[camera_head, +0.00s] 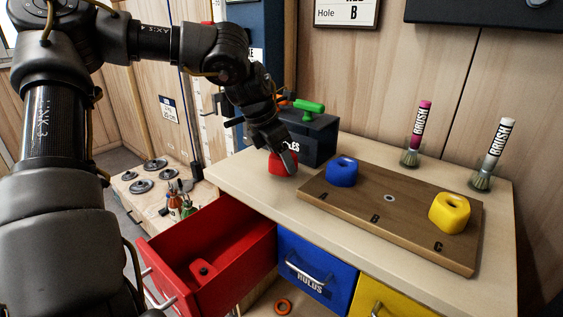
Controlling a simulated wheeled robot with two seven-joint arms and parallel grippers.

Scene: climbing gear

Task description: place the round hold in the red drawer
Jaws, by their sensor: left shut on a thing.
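The round hold (281,165) is red and sits at the left end of the bench top, beside the wooden board. My left gripper (284,154) reaches down from above and is shut on it; the fingers hide part of it. I cannot tell whether the hold touches the bench. The red drawer (246,247) is pulled open below and to the left of the hold. A small red piece (203,269) lies in it. My right gripper is out of view.
The board (398,222) carries a blue hold (342,171) and a yellow hold (449,212). A dark box (316,137) stands close behind the gripper. Two brushes (419,135) stand at the back. The blue drawer (317,273) and yellow drawer (386,299) are shut.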

